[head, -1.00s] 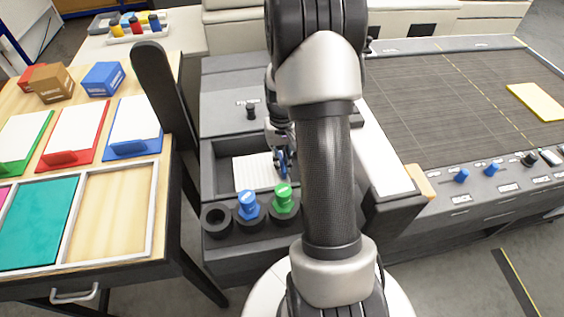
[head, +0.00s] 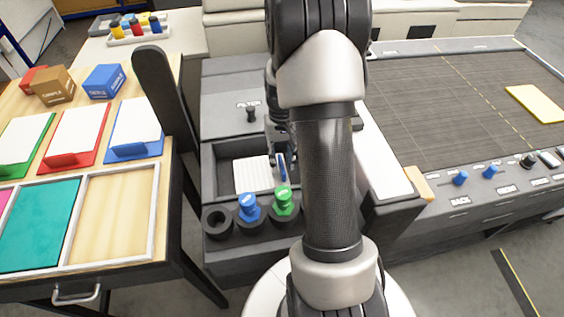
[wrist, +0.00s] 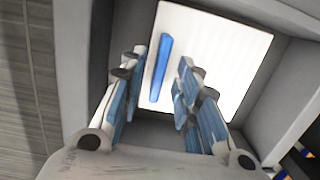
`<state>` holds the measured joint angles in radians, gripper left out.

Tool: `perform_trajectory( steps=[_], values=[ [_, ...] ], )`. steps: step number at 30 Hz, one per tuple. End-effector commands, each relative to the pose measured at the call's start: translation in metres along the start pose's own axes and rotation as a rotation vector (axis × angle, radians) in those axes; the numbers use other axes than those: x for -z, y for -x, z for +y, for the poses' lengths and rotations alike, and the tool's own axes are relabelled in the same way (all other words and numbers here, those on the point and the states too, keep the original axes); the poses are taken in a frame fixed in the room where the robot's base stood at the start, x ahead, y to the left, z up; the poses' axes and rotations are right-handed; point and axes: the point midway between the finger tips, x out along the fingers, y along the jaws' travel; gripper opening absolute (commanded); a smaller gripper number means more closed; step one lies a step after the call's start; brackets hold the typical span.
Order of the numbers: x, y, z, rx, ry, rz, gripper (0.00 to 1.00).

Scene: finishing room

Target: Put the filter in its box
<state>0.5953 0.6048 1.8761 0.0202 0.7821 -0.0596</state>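The filter (head: 252,176) is a white pleated panel inside the dark grey open box (head: 208,168). In the wrist view the filter (wrist: 215,55) lies within the box walls, with a blue grip strip (wrist: 160,68) standing on its face. My gripper (wrist: 163,62) is open, its blue-padded fingers on either side of the strip with gaps to both. In the head view my gripper (head: 281,163) reaches down into the right part of the box, partly hidden by my arm. A grey panel (head: 222,88) marked FILTER, with a black knob (head: 251,114), is behind the opening.
Blue (head: 248,208) and green (head: 283,202) knobbed plugs and an empty round holder (head: 217,221) line the box's front. A table (head: 112,188) with trays and small boxes stands left. A conveyor-like bed (head: 440,110) with control knobs is at right.

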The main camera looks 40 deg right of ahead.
Motion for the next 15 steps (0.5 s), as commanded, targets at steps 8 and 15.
perform_trajectory(
  steps=[8, 15],
  values=[
    [0.001, 0.066, 0.000, 0.000, -0.001, 0.004, 0.30],
    [0.000, 0.095, 0.000, 0.000, 0.000, 0.002, 0.30]
  ],
)
